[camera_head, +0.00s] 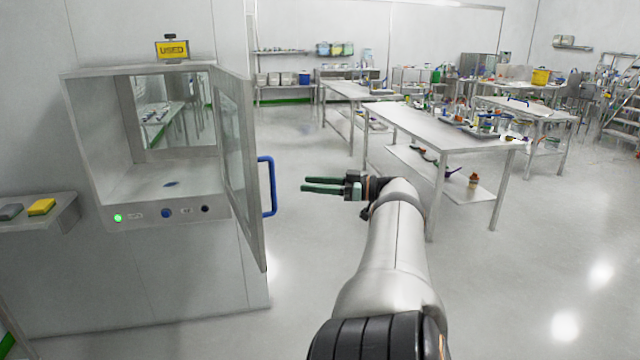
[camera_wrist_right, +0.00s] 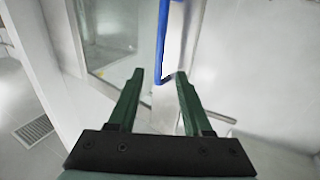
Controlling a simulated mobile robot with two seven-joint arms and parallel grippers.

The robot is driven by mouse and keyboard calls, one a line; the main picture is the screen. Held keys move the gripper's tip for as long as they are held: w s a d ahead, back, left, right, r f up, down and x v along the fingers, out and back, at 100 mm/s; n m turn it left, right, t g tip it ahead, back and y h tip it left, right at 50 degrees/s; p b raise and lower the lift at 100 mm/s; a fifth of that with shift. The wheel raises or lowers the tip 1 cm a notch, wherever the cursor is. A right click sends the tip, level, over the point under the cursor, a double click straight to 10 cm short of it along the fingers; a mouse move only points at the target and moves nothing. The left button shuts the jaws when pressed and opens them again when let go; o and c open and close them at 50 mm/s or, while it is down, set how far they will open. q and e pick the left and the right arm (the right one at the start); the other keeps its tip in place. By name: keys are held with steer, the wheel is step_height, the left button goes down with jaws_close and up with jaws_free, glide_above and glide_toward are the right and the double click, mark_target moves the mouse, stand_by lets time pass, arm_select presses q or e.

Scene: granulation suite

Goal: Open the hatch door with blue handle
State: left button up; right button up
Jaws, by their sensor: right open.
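The hatch door (camera_head: 236,150) stands swung open on the right side of the steel hatch box (camera_head: 150,190). Its blue handle (camera_head: 268,186) is on the door's outer face, and the handle also shows in the right wrist view (camera_wrist_right: 161,45). My right gripper (camera_head: 304,187) is open and points left at the handle, with a small gap between fingertips and handle in the head view. In the right wrist view the handle's lower end appears between the two green fingers (camera_wrist_right: 159,78), and nothing is gripped. My left gripper is not in view.
A yellow "USED" sign (camera_head: 172,49) stands on the hatch box. A wall shelf (camera_head: 40,212) with a yellow sponge (camera_head: 41,207) is at the left. Steel tables (camera_head: 440,130) with tools stand behind my right arm. The floor before the door is clear.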

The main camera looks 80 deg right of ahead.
steer(key=shift+s, duration=0.75)
